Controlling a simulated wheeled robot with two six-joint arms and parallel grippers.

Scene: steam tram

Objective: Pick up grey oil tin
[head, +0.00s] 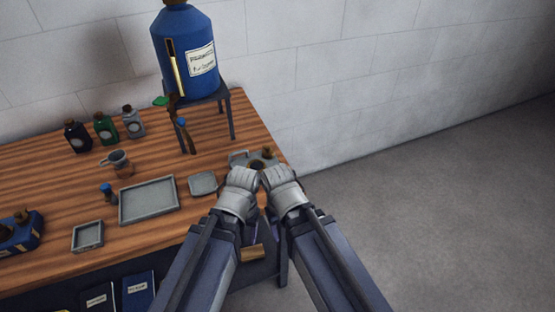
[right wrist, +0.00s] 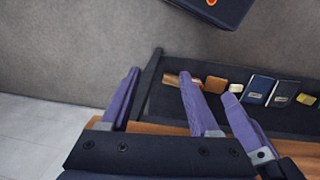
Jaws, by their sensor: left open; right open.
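The grey oil tin (head: 133,122) stands upright at the back of the wooden table in the head view, the rightmost of three small corked tins. My left gripper (head: 240,185) and my right gripper (head: 282,182) are side by side near the table's right edge, well to the right of the tin and apart from it. In the right wrist view my right gripper (right wrist: 160,85) has its two purple fingers spread with nothing between them. Another purple finger beside it seems to be my left gripper's. The left fingertips are mostly hidden in the head view.
A green tin (head: 106,128) and a black tin (head: 78,136) stand left of the grey one. A big blue container (head: 185,50) on a stand (head: 231,115) rises to its right. A small grey jug (head: 117,163) and a flat tray (head: 148,201) lie in front.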

